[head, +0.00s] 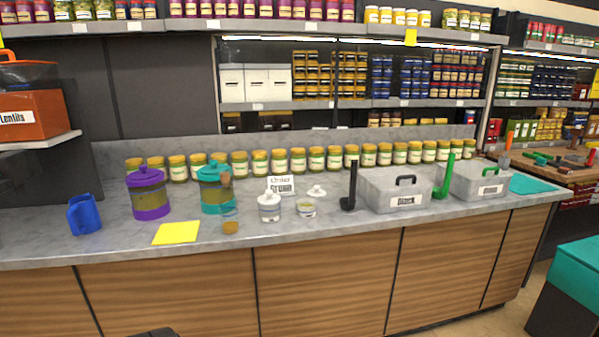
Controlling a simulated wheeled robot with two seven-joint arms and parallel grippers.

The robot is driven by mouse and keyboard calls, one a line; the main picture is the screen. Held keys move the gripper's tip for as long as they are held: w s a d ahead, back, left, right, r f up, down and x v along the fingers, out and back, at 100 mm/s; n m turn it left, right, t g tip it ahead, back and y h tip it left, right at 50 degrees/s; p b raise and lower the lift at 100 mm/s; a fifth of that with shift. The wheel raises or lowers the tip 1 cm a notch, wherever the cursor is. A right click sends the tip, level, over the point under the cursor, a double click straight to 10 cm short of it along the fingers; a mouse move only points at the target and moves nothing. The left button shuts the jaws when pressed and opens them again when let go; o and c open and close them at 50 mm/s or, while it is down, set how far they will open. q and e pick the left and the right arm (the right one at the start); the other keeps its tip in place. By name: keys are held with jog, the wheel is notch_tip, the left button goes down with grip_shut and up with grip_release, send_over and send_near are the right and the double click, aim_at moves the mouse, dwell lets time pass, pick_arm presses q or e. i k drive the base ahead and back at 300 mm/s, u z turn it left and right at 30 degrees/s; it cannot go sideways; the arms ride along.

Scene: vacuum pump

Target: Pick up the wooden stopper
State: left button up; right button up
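A small round tan-brown piece (231,227), which looks like the wooden stopper, lies on the grey counter (350,223) near its front edge. It is right of a yellow sheet (176,233) and in front of a teal-lidded jar (214,192). A brown piece (225,180) also shows against the front of that jar; I cannot tell what it is. Neither of my grippers is in view. A dark shape at the bottom edge may be part of me.
A purple jar (149,195) and blue mug (84,214) stand left. A white-topped jar (269,208), small open jar (306,208) and white lid (317,191) stand right. Farther right are a black ladle (350,190) and grey bins (397,192). Yellow-lidded jars line the back.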

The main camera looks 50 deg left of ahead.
aim_at(223, 176)
jog(key=z, duration=0.05)
jog(key=i, duration=1)
jog(key=u, duration=0.7)
jog(key=i, duration=0.7)
jog(key=u, duration=0.7)
